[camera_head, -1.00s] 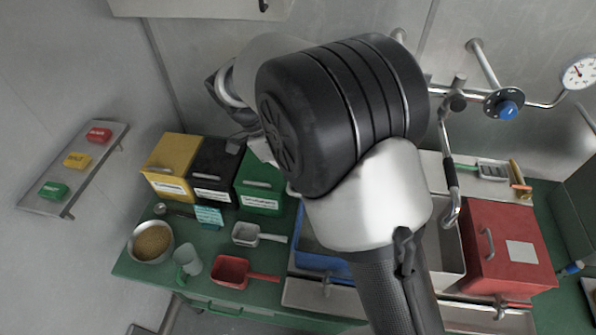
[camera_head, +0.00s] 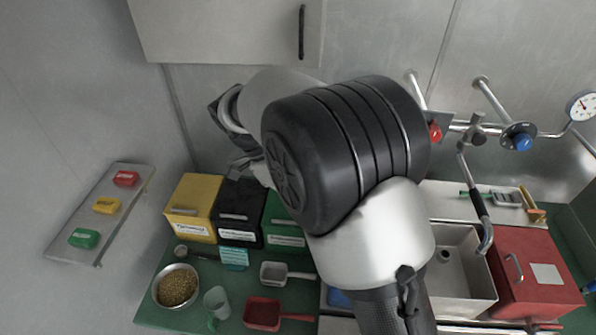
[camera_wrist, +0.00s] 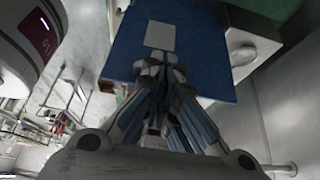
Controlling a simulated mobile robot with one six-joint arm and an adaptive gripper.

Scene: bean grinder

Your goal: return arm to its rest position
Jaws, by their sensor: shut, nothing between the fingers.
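My arm, with its black ringed joint and white link, fills the middle of the head view. My gripper shows in the wrist view (camera_wrist: 160,75) with its fingers drawn together and nothing between them. In the head view it is mostly hidden behind the arm, so its exact place is hard to tell. Beyond the fingertips in the wrist view is a blue box (camera_wrist: 200,60) with a white label. In the head view only a small part of a blue box (camera_head: 340,298) shows beside my arm.
Yellow (camera_head: 192,208), black (camera_head: 238,212) and green (camera_head: 284,236) bins stand on the green counter. In front are a bowl of beans (camera_head: 176,287), a clear cup (camera_head: 216,302) and a red scoop (camera_head: 263,314). A sink (camera_head: 455,275) and red box (camera_head: 535,275) are at right.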

